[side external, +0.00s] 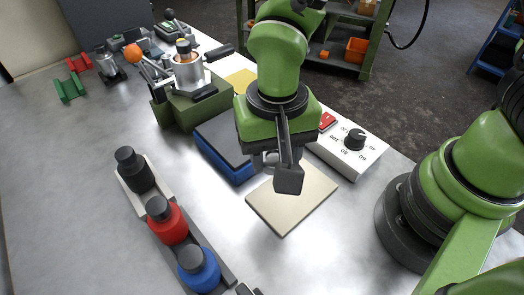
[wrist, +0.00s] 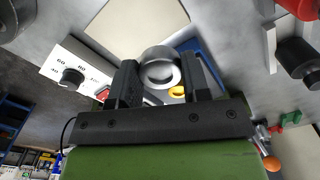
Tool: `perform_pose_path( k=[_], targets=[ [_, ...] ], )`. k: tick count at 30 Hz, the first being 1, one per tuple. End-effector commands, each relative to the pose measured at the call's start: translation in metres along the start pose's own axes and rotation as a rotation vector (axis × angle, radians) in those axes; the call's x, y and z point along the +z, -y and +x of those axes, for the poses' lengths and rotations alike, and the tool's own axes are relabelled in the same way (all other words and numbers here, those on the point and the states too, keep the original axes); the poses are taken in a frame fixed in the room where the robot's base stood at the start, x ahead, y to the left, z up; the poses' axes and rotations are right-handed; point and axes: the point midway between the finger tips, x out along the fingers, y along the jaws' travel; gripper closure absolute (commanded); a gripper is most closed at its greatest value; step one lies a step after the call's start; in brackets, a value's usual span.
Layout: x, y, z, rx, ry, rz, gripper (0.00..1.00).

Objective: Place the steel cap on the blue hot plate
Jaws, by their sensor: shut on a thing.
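The steel cap (wrist: 158,53) is a short silver ring-like piece between the fingers of my gripper (wrist: 160,78) in the wrist view. My gripper is shut on it. In the side external view my gripper (side external: 282,172) is above the gap between the blue hot plate and a beige plate, and only a sliver of the cap (side external: 269,158) shows behind the finger. The blue hot plate (side external: 221,163) has a dark flat top and stands left of my gripper. A blue strip of it (wrist: 207,65) shows beyond the right finger in the wrist view.
The beige plate (side external: 290,205) lies below my gripper, beside a white control box (side external: 346,152) with a black dial. A holder (side external: 149,207) with black, red and blue bottles stands at front left. An olive block (side external: 190,108) with a metal vessel stands behind the hot plate.

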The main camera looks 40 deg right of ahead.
Motion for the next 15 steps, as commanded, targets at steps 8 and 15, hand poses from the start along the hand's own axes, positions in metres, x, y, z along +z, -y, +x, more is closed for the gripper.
perform_pose_path(
  k=[8, 15],
  targets=[
    [-0.075, 0.036, -0.014, 0.0, -0.006, 0.15, 0.85],
    [-0.139, 0.045, -0.031, 0.001, -0.004, 0.289, 0.85]
  ],
)
